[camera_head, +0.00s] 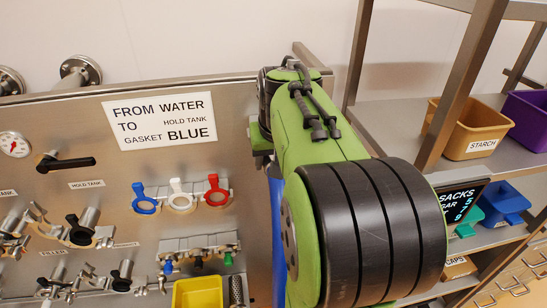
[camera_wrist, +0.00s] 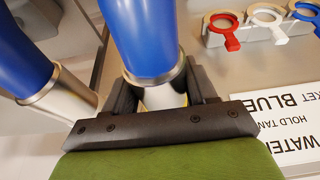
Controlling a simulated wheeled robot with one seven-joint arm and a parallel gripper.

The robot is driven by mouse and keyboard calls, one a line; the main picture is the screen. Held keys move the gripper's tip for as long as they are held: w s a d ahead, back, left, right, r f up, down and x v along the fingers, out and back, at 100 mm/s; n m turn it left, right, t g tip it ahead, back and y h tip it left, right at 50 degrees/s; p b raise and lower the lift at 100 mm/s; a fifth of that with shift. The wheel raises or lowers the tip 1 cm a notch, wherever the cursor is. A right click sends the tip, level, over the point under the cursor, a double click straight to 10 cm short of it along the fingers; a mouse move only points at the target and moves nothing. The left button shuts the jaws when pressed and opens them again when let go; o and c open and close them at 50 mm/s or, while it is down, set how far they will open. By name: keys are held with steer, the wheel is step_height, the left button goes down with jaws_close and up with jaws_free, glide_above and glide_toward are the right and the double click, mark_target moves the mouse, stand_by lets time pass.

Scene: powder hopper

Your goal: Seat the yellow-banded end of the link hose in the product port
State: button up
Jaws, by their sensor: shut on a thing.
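My gripper (camera_wrist: 162,88) is shut on the metal end of the blue link hose (camera_wrist: 146,35), with a dark finger on each side of it. A sliver of yellow band (camera_wrist: 165,98) shows between the fingers on this end. A second blue length with a metal end (camera_wrist: 45,83) hangs to the left in the wrist view, apart from the gripper; I cannot tell whether it is the same hose. In the head view a strip of blue hose (camera_head: 277,235) shows beside my green arm, which hides the gripper. I cannot pick out the product port in either view.
A steel panel carries a sign (camera_head: 164,121), a gauge (camera_head: 14,145), a black-handled valve (camera_head: 66,161), and blue, white and red clamp rings (camera_head: 180,196). A yellow bin (camera_head: 198,293) sits low on it. Shelves with a starch bin (camera_head: 466,128) stand on the right.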

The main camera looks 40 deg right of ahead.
steer(key=shift+w+r+p, duration=0.1)
steer(key=shift+r+p, duration=2.15)
steer(key=shift+r, duration=0.5)
steer(key=shift+s+a+f+b, duration=0.2)
steer(key=shift+s+a+b, duration=0.15)
steer(key=shift+s+b, duration=0.15)
steer(key=s+a+b, duration=0.1)
steer(key=s+a, duration=0.3)
steer(key=s, duration=0.2)
steer(key=shift+s+a, duration=0.15)
steer(key=shift+s, duration=0.1)
